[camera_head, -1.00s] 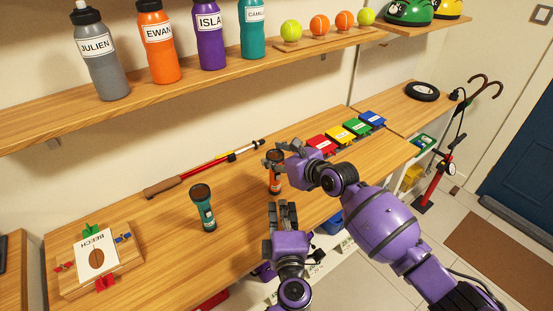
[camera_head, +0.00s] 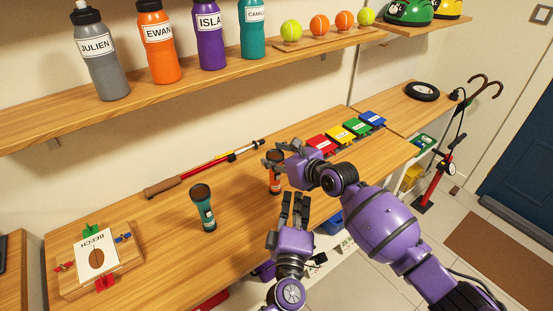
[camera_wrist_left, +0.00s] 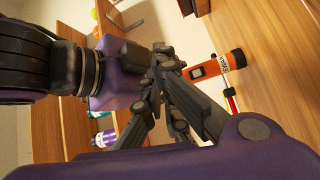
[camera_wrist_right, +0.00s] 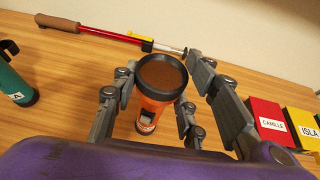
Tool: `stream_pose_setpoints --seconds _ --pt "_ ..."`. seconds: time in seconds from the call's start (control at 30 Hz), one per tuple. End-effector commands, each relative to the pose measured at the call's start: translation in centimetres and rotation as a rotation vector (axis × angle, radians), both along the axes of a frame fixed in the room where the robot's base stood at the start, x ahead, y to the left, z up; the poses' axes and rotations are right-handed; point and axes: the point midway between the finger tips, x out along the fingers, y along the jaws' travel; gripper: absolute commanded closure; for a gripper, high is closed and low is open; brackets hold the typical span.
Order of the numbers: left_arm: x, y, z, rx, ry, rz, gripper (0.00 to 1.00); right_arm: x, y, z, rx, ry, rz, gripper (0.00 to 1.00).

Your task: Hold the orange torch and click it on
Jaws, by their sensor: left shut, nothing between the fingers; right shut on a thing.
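In the left wrist view, the torch (camera_wrist_left: 212,68) lies just beyond the fingers. My left gripper (camera_head: 296,198) is shut and empty, below and right of the torch, apart from it. I cannot tell whether the torch's base touches the wood.
A teal torch (camera_head: 203,208) stands to the left. A red and brown pole (camera_head: 205,172) lies behind. Red, yellow, green and blue boxes (camera_head: 348,130) stand to the right. A BEECH card on a wooden block (camera_head: 130,257) is far left. A bottle shelf (camera_head: 190,90) runs above.

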Motion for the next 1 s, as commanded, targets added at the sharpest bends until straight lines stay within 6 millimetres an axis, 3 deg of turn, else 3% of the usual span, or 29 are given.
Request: stream_pose_setpoints --seconds 0.2,0.4,0.7,1.0 --pt "-1.2 -3.6 -0.9 0.221 -0.015 -0.212 1.0 0.0 0.0 0.0 -0.001 0.001 0.0 0.9" --pt "-1.8 -5.1 -2.2 0.49 0.013 -0.305 1.0 0.0 0.0 0.0 -0.001 0.001 0.0 0.9" --pt "-1.4 -2.4 -4.8 0.824 0.124 -0.282 1.0 0.0 0.0 0.0 0.0 0.0 0.0 0.9" --pt "-0.5 -0.6 -5.4 0.914 0.164 -0.248 1.0 0.0 0.0 0.0 0.0 0.0 0.0 0.9"
